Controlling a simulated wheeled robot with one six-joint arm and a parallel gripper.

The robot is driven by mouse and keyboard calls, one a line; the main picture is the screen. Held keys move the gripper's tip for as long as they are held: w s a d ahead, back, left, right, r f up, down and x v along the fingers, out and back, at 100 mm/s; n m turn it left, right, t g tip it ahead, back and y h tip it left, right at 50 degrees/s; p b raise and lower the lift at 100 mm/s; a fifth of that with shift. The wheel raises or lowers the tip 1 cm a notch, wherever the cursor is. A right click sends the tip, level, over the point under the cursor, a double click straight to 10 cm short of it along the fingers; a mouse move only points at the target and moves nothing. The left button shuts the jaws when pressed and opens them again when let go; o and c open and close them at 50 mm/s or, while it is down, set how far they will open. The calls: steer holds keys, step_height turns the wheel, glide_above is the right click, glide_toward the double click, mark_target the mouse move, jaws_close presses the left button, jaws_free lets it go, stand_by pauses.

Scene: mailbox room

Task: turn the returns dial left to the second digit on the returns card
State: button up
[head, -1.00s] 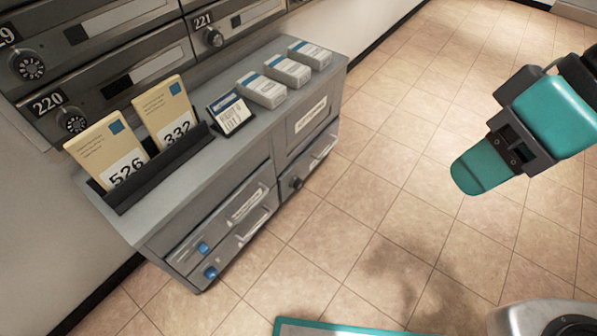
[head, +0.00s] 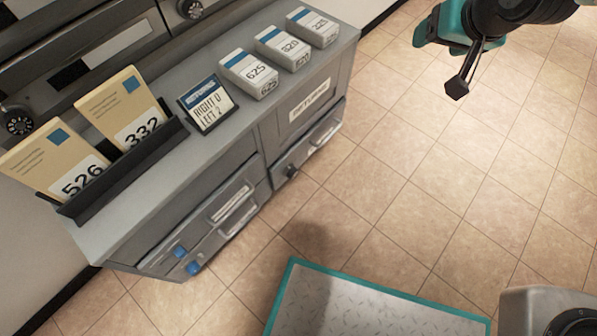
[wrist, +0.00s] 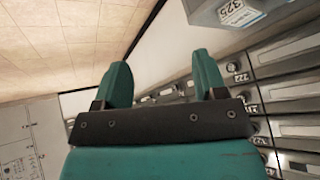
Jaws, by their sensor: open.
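The returns card (head: 207,104) stands tilted on the counter in the head view. It has a blue header and reads "RIGHT 0" over "LEFT 2". A dark round knob (head: 291,171), which looks like the returns dial, sits on the cabinet front below the "RETURNS" label (head: 312,101). Its digits are too small to read. My gripper (head: 444,58) is in the upper right of the head view, over the floor and well apart from the knob. In the wrist view, its two teal fingers (wrist: 160,84) are spread with nothing between them.
Two envelopes, 526 (head: 55,160) and 332 (head: 125,112), stand in a black holder (head: 125,165). Several small boxes (head: 250,72) line the counter.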

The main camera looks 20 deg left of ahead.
steer(key=w+a+f+t, duration=0.4)
steer(key=w+f, duration=0.5)
steer(key=f, duration=0.5)
steer(key=s+a+f+n+t+y, duration=0.1)
steer(key=a+f+n+t+y, duration=0.2)
steer(key=f, duration=0.9)
steer(key=s+d+f+n+g+y+b, duration=0.1)
steer(key=s+f+n+g+y, duration=0.3)
steer(key=s+f, duration=0.75)
steer(key=s+f+n+g+y, duration=0.2)
steer(key=s+f+n+y, duration=0.5)
steer(key=s, duration=0.7)
steer(key=m+h+b, duration=0.1)
steer(key=b, duration=1.6)
glide_toward(295, 175)
steer(key=b+x, duration=0.1)
steer(key=x, duration=0.1)
steer(key=b+x, duration=0.2)
steer(key=x, duration=0.1)
steer(key=b+x, duration=0.1)
steer(key=x, duration=0.1)
steer(key=shift+w+a+f+b, duration=0.15)
steer(key=shift+a+f+b, duration=0.2)
steer(key=shift+f+b, duration=0.05)
steer(key=shift+w+a+r+b, duration=0.3)
steer(key=shift+a+b, duration=0.05)
steer(key=shift+a, duration=0.25)
